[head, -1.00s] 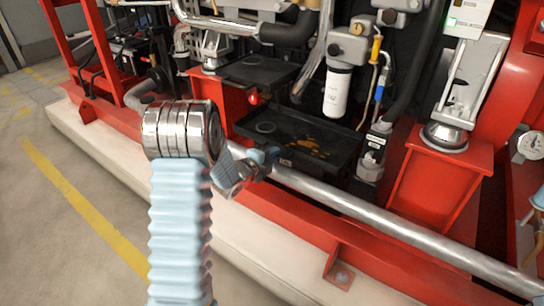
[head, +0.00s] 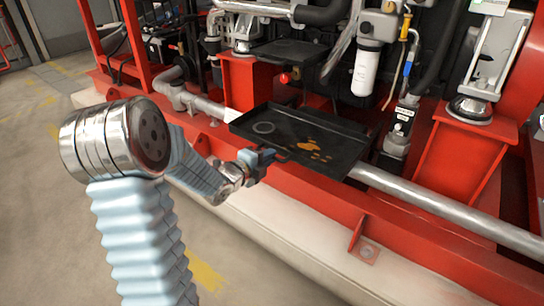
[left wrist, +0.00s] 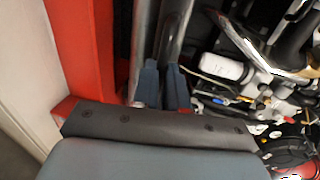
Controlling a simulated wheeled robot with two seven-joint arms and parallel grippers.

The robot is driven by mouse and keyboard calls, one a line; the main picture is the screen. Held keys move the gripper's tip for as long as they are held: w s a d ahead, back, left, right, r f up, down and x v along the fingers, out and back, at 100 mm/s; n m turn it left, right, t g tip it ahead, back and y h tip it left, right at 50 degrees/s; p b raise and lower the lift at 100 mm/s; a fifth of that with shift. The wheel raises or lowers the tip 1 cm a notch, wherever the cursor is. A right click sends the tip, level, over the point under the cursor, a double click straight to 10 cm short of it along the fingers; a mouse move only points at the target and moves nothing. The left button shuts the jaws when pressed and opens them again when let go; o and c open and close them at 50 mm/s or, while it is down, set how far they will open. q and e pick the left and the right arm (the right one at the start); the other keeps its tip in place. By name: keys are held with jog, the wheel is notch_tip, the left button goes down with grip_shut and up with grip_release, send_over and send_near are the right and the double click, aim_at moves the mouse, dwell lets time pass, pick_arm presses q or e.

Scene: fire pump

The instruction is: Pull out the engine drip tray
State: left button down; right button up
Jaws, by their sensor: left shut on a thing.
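The engine drip tray (head: 335,162) is a shallow black tray with orange-brown stains and a ring mark on its floor. In the head view it juts out from the red frame, over the silver pipe. My left gripper (head: 268,157) is at the tray's front edge, shut on its front handle, which the fingers mostly hide. In the left wrist view the dark blue fingers (left wrist: 165,88) are close together, with a dark grey edge running away beyond them. My right gripper is not in view.
The silver pipe (head: 440,207) runs along the red base frame (head: 310,200). A white filter (head: 366,72) hangs above, behind the tray. A red pedestal (head: 462,150) stands to the right. A dark shelf (head: 285,52) lies behind. The floor in front is open.

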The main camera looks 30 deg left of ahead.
pick_arm(q)
jog(key=c, duration=1.2)
grip_release()
jog(key=shift+o, duration=0.2)
jog(key=p+v, duration=0.1)
jog(key=v, duration=1.2)
jog(key=shift+s, duration=0.4)
jog(key=shift+a, duration=0.1)
